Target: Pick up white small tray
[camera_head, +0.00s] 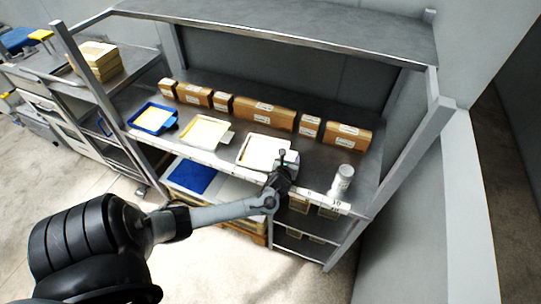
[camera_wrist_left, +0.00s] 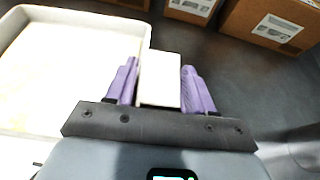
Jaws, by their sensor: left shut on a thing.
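The white small tray (camera_head: 258,152) is on the grey shelf near its front edge, right of two other trays. It also shows in the left wrist view (camera_wrist_left: 70,62), with its light handle tab (camera_wrist_left: 160,80) between the purple fingers. My left gripper (camera_head: 284,165) is at the tray's right side. In the left wrist view the left gripper (camera_wrist_left: 160,88) is shut on the tab. I cannot tell whether the tray is clear of the shelf. My right gripper does not show in either view.
A blue tray (camera_head: 152,118) and a cream tray (camera_head: 204,132) stand to the left. Several cardboard boxes (camera_head: 262,114) line the back of the shelf. A white cylindrical container (camera_head: 343,178) stands to the right. An upper shelf (camera_head: 300,28) hangs above, with an upright post (camera_head: 408,150) at right.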

